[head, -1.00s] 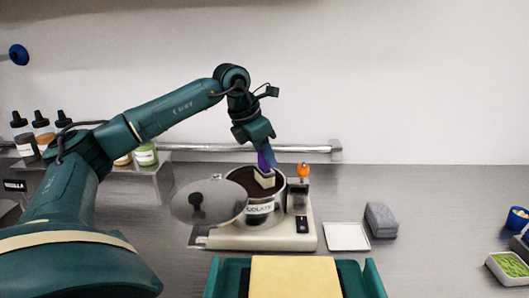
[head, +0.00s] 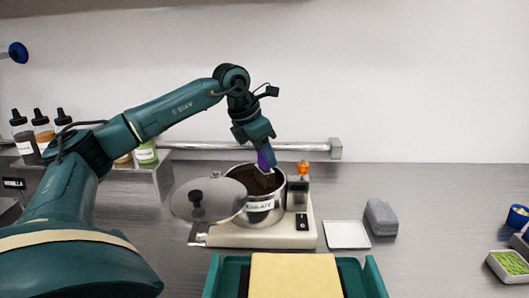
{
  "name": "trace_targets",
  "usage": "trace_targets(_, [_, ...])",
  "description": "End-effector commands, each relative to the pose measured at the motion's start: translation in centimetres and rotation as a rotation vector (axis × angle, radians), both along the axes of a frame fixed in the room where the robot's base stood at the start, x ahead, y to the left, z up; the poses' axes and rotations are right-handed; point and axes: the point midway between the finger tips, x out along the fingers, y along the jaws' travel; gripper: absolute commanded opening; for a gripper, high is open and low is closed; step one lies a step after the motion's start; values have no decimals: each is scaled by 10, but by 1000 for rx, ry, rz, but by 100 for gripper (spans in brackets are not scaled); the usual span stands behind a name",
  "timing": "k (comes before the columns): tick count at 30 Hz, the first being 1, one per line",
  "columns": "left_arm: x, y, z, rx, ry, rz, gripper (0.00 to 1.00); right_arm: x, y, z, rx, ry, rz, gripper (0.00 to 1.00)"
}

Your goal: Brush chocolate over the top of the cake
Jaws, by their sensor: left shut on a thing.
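My left gripper (head: 262,147) is shut on a brush (head: 264,161) with a purple handle, tilted over the open pot (head: 262,206). The brush's lower end is inside the pot, at the dark chocolate (head: 256,180); its bristles are mostly hidden, so I cannot tell how deep they are. A pale yellow rectangular slab, seemingly the cake (head: 295,276), lies at the bottom centre between the sides of a teal holder (head: 370,280), cut off by the frame edge. Its visible top is plain yellow. My right gripper is not in view.
The pot sits on a cream warmer base (head: 262,235). A round metal lid (head: 222,205) is at the pot's left. A white square tray (head: 347,235) and grey block (head: 381,217) lie to the right. Several bottles (head: 43,132) stand at left.

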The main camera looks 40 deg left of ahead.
Motion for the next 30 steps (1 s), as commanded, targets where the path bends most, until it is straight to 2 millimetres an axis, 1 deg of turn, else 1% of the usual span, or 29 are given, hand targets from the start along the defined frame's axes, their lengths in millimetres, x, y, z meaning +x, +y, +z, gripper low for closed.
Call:
trace_targets(5, [-1, 0, -2, 0, 4, 0, 16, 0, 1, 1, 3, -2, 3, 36])
trace_targets(6, [0, 0, 6, 0, 4, 0, 16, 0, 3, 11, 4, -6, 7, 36])
trace_targets(10, [0, 0, 17, 0, 4, 0, 16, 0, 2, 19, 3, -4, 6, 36])
trace_targets(24, [0, 0, 56, -1, 1, 0, 16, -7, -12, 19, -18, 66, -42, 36])
trace_targets(30, [0, 0, 69, 0, 2, 0, 16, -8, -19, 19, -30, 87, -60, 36])
